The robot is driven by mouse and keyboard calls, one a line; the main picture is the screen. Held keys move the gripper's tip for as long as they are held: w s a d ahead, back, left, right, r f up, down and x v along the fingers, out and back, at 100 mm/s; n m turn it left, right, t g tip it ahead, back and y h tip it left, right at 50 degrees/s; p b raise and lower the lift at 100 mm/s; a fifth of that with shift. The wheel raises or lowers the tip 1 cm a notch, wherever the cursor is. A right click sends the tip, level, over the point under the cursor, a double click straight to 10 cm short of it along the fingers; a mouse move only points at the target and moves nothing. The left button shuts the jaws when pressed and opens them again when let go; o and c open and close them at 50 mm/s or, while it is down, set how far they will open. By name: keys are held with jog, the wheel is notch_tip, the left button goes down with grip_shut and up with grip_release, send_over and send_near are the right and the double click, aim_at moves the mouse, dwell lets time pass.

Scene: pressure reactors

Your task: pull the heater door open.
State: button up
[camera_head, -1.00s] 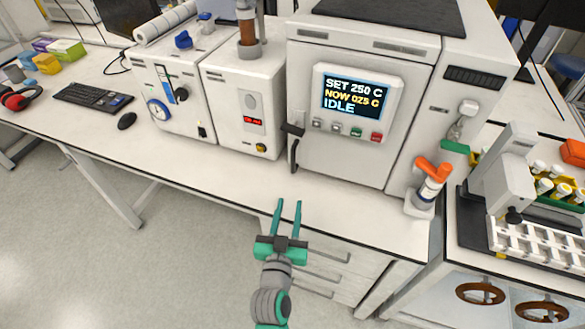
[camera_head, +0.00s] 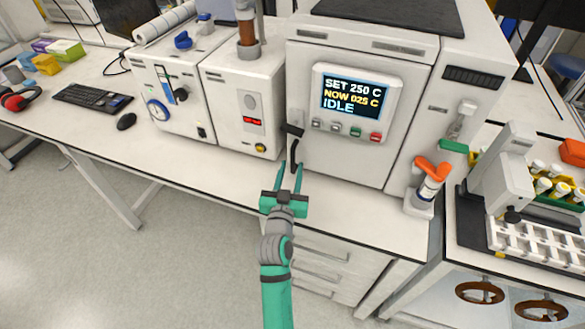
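The heater (camera_head: 410,60) is a large white box on the bench with a screen reading SET 250 C, NOW 025 C, IDLE. Its front door (camera_head: 340,160) looks shut. A black handle (camera_head: 294,152) stands upright at the door's lower left edge. The fingertips are near the handle's lower end. I cannot tell whether they touch it or lie on both sides of it. Nothing shows held between the fingers.
An orange-topped valve (camera_head: 431,175) stands at the right. The bench front (camera_head: 225,185) is clear. Drawers (camera_head: 330,260) are below my gripper's level.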

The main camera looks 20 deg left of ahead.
jog(key=shift+w+a, duration=0.1)
jog(key=shift+w, duration=0.3)
jog(key=shift+a, duration=0.15)
grip_shut()
jog(key=shift+d, duration=0.2)
